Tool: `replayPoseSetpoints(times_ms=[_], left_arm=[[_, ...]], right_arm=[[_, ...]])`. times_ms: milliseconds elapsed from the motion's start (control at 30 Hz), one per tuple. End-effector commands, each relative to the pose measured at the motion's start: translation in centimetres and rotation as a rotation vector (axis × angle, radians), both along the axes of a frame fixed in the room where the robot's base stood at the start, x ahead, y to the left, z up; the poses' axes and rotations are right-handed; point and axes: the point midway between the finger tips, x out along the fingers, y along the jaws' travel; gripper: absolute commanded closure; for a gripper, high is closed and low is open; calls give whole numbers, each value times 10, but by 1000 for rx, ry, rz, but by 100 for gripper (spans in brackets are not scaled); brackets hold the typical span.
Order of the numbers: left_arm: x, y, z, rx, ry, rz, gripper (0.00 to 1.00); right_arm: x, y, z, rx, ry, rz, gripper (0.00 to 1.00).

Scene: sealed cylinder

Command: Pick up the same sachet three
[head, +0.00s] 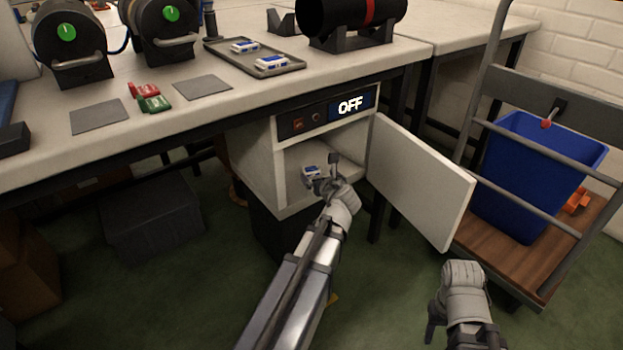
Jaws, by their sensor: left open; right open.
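A small white and blue sachet (311,172) lies inside the open white cabinet (251,166) under the table. My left gripper (326,174) is open at the cabinet's opening, just right of this sachet. It partly hides the sachet, and I cannot tell whether they touch. Two similar sachets, one at the back (245,46) and one at the front (272,63), lie on a dark tray (224,50) on the table. My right gripper (440,316) is open and empty, low at the bottom right, away from the sachets.
The cabinet door (420,180) stands open to the right, beside my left gripper. Its panel display (350,105) reads OFF. A black cylinder (352,15) rests in a stand on the table. A blue bin (530,175) stands on a cart at right.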

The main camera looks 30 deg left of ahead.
Motion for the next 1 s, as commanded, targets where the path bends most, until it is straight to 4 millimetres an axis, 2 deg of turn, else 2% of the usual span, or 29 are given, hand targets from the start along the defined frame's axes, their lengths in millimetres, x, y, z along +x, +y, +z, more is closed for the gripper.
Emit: replayPoseSetpoints(times_ms=[300,567,833,1000], left_arm=[[17,16,-11,-3,-1,3,0],[22,22,-14,-3,-2,2,0],[47,46,-31,-4,-1,4,0],[51,51,-32,-2,-1,2,0]], right_arm=[[0,0,-10,0,0,0,50],[0,0,-14,0,0,0,50],[0,0,-31,0,0,0,50],[0,0,-31,0,0,0,50]])
